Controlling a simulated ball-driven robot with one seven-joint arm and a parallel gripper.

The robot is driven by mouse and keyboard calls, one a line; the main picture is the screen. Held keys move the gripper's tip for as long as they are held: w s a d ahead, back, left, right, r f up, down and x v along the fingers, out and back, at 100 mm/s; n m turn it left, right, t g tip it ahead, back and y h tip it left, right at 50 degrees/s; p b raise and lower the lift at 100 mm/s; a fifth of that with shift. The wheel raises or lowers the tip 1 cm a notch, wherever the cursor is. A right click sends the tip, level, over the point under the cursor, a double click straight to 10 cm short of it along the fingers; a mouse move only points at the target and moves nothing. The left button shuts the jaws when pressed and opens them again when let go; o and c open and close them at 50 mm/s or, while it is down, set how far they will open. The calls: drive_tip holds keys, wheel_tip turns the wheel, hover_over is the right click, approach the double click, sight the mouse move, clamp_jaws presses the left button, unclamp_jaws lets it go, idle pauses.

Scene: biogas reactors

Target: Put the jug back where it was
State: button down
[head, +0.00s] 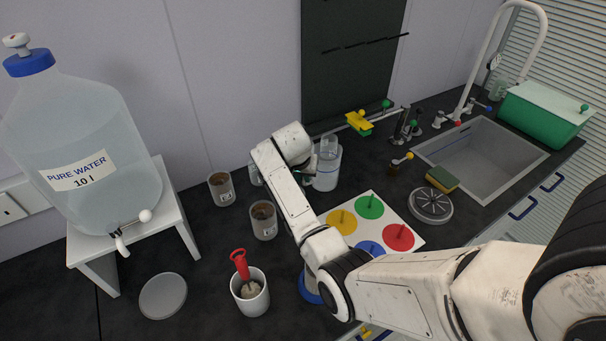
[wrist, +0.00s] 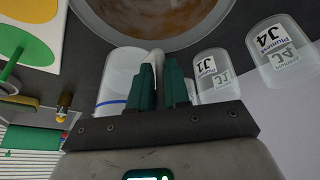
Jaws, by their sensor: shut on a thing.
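The clear jug (head: 326,178) is at the back of the counter, just right of my gripper (head: 308,171) in the head view. In the wrist view the jug (wrist: 118,78), with a blue line around it, lies beyond the dark green fingers of my gripper (wrist: 160,80). The fingers are shut on its pale handle (wrist: 156,58). The jug looks upright. I cannot tell whether its base touches the counter. My arm hides part of the counter in front of it.
Jars J1 (wrist: 212,75) and J4 (wrist: 280,52) stand close by. A wide vessel of brown liquid (wrist: 150,28) is near the jug. A board with coloured discs (head: 345,241) lies right of my arm. The sink (head: 483,165) is at right, the water tank (head: 75,140) at left.

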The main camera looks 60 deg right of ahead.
drive_tip(key=shift+f, duration=0.1)
drive_tip(key=c, duration=1.1)
unclamp_jaws()
drive_tip(key=b+v, duration=0.1)
drive_tip(key=v, duration=1.1)
